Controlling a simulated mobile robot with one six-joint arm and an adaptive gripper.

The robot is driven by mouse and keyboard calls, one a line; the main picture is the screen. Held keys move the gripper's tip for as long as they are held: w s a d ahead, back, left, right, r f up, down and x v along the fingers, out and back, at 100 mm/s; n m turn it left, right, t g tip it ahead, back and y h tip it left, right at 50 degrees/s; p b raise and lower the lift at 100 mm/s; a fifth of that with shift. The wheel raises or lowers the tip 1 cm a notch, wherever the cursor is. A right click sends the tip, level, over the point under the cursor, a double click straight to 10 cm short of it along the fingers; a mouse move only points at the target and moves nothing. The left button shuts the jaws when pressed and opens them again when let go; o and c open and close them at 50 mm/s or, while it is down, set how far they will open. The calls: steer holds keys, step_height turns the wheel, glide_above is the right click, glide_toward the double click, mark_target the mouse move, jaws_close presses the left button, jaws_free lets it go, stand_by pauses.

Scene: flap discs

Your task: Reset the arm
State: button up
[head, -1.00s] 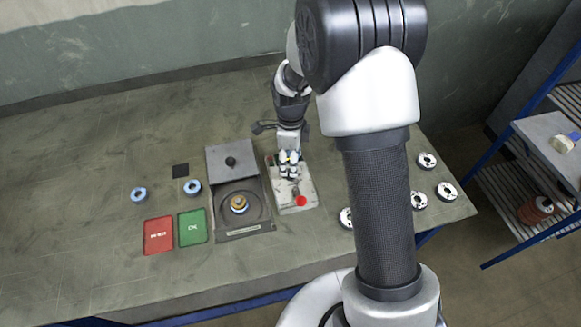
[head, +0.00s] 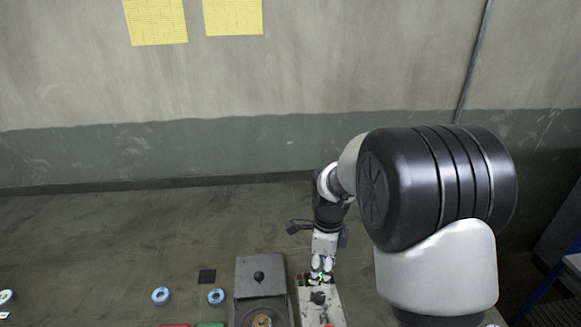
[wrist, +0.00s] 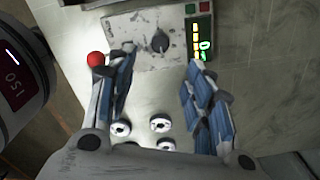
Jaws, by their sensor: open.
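My gripper (wrist: 150,68) is open and empty in the wrist view, with its blue-padded fingers apart. It hangs over the control panel (wrist: 130,32), which has a dark knob (wrist: 160,41), a red button (wrist: 95,59) and a lit display. In the head view my gripper (head: 322,268) hangs at the panel (head: 308,301), right of the machine with the grey lid (head: 260,275). I cannot tell whether the fingers touch the panel.
Two blue-rimmed discs (head: 161,296) (head: 216,296) lie left of the machine beside a black square (head: 207,276). Several white discs (wrist: 160,125) show between the fingers in the wrist view. The back of the table is clear up to the wall.

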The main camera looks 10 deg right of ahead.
steer(key=s+r+n+t, duration=0.2)
steer(key=s+r+n, duration=0.95)
steer(key=r, duration=0.25)
steer(key=s+r+n+t+b, duration=0.1)
steer(key=s+n+t, duration=0.1)
steer(key=s+n, duration=0.9)
steer(key=s, duration=0.3)
steer(key=shift+s+d+r+t+b, duration=0.15)
steer(key=shift+d+r+t+b, duration=0.05)
steer(key=shift+r+t+b, duration=0.15)
steer(key=shift+c, duration=0.2)
